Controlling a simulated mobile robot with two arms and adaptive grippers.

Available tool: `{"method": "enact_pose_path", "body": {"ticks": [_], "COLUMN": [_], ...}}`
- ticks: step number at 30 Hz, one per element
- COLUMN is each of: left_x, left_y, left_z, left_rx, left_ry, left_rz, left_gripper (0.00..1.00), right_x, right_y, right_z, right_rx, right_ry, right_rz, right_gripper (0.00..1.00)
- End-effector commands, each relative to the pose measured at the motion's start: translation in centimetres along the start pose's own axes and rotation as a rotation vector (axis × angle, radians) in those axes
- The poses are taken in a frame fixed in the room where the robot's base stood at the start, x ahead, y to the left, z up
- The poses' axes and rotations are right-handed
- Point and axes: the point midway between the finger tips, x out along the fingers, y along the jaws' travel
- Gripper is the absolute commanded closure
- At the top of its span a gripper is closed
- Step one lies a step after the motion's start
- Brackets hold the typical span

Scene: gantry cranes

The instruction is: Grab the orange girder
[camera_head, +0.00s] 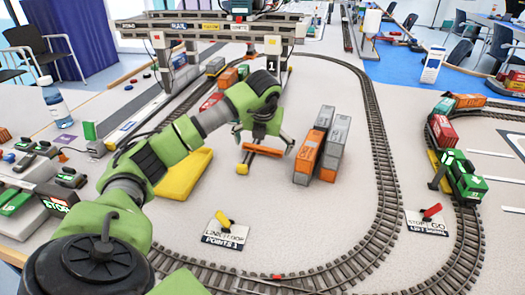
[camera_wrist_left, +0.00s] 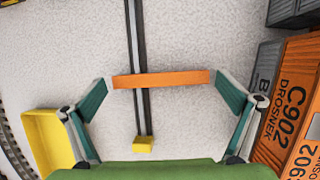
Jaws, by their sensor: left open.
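The orange girder (camera_head: 262,150) is a short flat bar lying across a dark rail with a yellow end block, inside the track loop. My left gripper (camera_head: 262,139) is above it, open and empty. In the left wrist view the girder (camera_wrist_left: 162,79) lies crosswise between the two spread teal fingertips of my left gripper (camera_wrist_left: 162,88). A small gap shows between each girder end and the fingertip beside it. I cannot tell the height left between fingers and girder. My right gripper does not show.
Orange and grey containers (camera_head: 333,150) stand close to the right of the gripper. A yellow tray (camera_head: 185,175) is at its left. A gantry crane (camera_head: 215,28) stands behind. Curved track surrounds the area; the loop's front floor is mostly clear apart from a points sign (camera_head: 225,232).

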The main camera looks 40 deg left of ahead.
Motion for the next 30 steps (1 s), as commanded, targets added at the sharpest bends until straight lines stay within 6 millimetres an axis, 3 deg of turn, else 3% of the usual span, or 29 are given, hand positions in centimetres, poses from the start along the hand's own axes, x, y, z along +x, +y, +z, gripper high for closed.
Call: {"method": "enact_pose_path", "body": {"ticks": [2,6,20,26,30], "left_x": [0.0,-0.1,-0.7,-3.1,-6.0], "left_y": [0.0,0.0,0.0,0.3,1.2], "left_z": [0.0,0.0,0.3,1.4,0.4], "left_rx": [0.000,0.000,-0.001,-0.002,0.000], "left_ry": [0.000,0.000,-0.002,-0.003,-0.005], "left_rz": [0.000,0.000,-0.002,-0.002,0.001], "left_gripper": [0.00,0.26,0.26,0.26,0.26], "right_x": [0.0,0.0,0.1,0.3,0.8], "right_y": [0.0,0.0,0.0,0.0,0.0], "right_z": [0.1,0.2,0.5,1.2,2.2], "right_rx": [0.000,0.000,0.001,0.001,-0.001], "right_ry": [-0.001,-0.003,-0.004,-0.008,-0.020], "right_rz": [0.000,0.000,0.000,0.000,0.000], "right_gripper": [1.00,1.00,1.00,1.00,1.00]}}
